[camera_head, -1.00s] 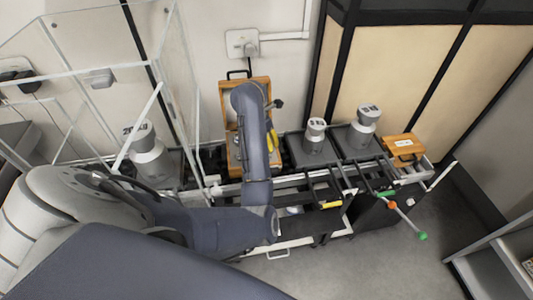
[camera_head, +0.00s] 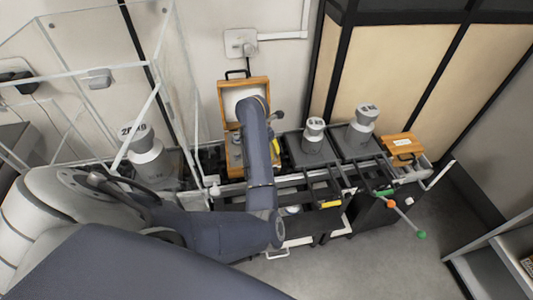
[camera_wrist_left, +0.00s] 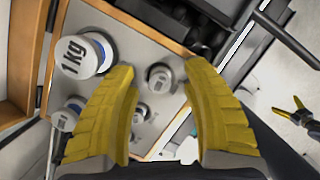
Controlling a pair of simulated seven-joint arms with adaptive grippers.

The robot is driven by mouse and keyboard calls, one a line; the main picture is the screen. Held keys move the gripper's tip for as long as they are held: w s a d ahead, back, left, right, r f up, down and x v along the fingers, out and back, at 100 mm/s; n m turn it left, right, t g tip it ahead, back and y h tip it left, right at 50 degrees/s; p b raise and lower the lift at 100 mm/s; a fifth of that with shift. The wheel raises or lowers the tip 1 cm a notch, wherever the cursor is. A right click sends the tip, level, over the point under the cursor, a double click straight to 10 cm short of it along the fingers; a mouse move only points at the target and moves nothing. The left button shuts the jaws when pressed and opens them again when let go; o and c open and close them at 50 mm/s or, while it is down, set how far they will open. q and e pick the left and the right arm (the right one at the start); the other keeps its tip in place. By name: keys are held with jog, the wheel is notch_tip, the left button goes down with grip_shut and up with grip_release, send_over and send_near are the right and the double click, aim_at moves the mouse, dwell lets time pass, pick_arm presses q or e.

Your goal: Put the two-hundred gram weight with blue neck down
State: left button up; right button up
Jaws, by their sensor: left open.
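My left gripper (camera_wrist_left: 160,76) is open, with its yellow fingers over the open wooden weight case. In the head view, my left gripper (camera_head: 276,147) shows only partly beside my arm. In the wrist view, a small silver weight (camera_wrist_left: 160,78) stands between the fingertips, and another small weight (camera_wrist_left: 140,113) stands just below it. A larger weight marked 1kg, with a blue neck (camera_wrist_left: 82,55), stands at the left. A smaller weight with a bluish neck (camera_wrist_left: 66,114) stands below it, partly behind the left finger. I cannot read which is two hundred grams. My right gripper is not in view.
The case's raised lid (camera_head: 246,86) leans near the wall. A large weight (camera_head: 147,152) stands inside a clear frame at the left. Two grey weights (camera_head: 313,133) (camera_head: 363,126) stand on dark plates to the right. A closed wooden box (camera_head: 401,147) lies beyond them.

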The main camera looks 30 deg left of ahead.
pick_arm(q)
jog(key=shift+f, duration=0.1)
jog(key=shift+c, duration=0.3)
grip_shut()
